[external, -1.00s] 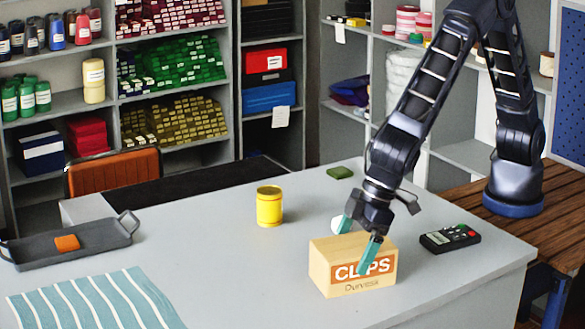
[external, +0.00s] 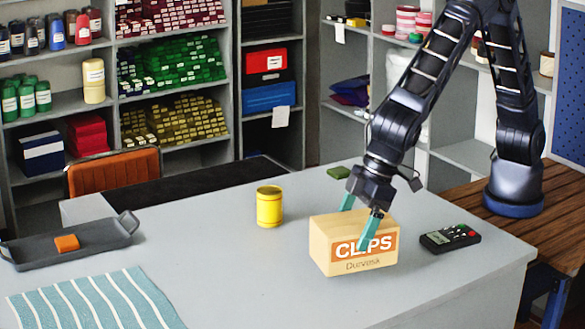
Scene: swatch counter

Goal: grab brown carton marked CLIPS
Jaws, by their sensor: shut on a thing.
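The brown carton marked CLIPS (external: 335,260) is in the external view, right of the middle of the grey counter, with its orange label facing the camera. My gripper (external: 357,222) comes down on it from above, its teal fingers on either side. The near finger lies over the front face and covers part of the lettering; the far fingertip is hidden behind the carton. My gripper is shut on the carton, which is upright and appears a little above the counter.
A yellow canister (external: 270,208) stands left of the carton. A black remote (external: 450,238) lies to its right, and a green block (external: 339,173) behind it. A grey tray (external: 95,243) with an orange block (external: 67,243) and a striped cloth (external: 95,303) are at left.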

